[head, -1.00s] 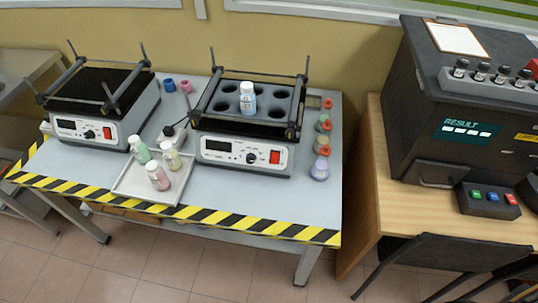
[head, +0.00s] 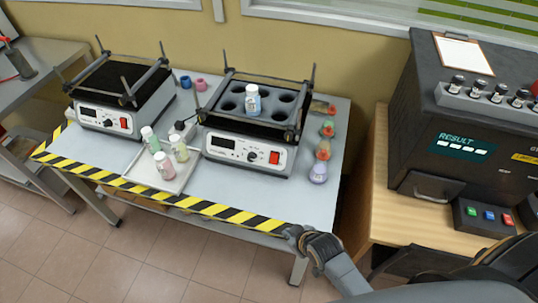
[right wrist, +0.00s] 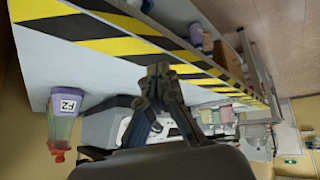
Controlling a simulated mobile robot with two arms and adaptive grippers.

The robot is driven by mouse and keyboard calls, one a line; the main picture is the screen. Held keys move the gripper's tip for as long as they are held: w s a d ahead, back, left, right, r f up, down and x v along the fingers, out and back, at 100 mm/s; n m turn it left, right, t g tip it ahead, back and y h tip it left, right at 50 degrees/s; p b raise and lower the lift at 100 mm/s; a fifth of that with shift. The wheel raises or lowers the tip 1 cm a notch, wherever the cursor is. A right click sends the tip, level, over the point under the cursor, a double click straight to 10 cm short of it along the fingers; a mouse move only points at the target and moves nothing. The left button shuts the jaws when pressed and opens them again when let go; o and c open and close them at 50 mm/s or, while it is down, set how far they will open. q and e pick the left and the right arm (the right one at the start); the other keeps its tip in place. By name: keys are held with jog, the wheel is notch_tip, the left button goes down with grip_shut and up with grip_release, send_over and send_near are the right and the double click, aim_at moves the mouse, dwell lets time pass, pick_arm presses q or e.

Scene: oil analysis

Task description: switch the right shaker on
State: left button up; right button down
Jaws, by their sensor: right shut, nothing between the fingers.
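The right shaker (head: 218,144) stands on the grey table, with a dark rack on top holding one white bottle with a blue label (head: 253,100). Its front panel has a dark display, a knob and a red switch (head: 274,157) at the right end. My right gripper (head: 292,233) is at the table's striped front edge, in front of and below the shaker, apart from the switch. In the right wrist view its fingers (right wrist: 160,72) are shut and empty, and partly hide the shaker (right wrist: 100,127). My left gripper is not in view.
A second shaker (head: 90,115) stands at the left. A tray (head: 187,178) with several small bottles sits before the shakers. Several flasks, including a purple one (head: 318,173), line the right table edge. A black machine (head: 415,150) stands on a wooden desk at the right.

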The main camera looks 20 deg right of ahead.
aim_at(274, 158)
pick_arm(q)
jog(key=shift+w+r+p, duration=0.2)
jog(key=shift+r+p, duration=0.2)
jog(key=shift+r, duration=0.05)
pick_arm(e)
jog(key=w+a+r+n+t+y, duration=0.2)
jog(key=w+r+t, duration=0.5)
jog(key=w+r, duration=0.4)
jog(key=w+a+n, duration=0.1)
jog(key=w+n, duration=0.1)
jog(key=w, duration=0.2)
jog(key=shift+r+n, duration=0.15)
jog(key=shift+n, duration=0.15)
jog(key=shift+d, duration=0.1)
pick_arm(q)
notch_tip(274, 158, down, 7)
jog(key=b, duration=0.7)
pick_arm(e)
jog(key=w+d+f, duration=0.3)
jog(key=w+d, duration=0.1)
jog(key=w, duration=0.2)
jog(key=shift+w+d, duration=0.25)
jog(key=shift+w, duration=0.15)
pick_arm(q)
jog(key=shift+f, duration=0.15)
pick_arm(e)
jog(key=shift+w+f, duration=0.1)
jog(key=shift+f, duration=0.05)
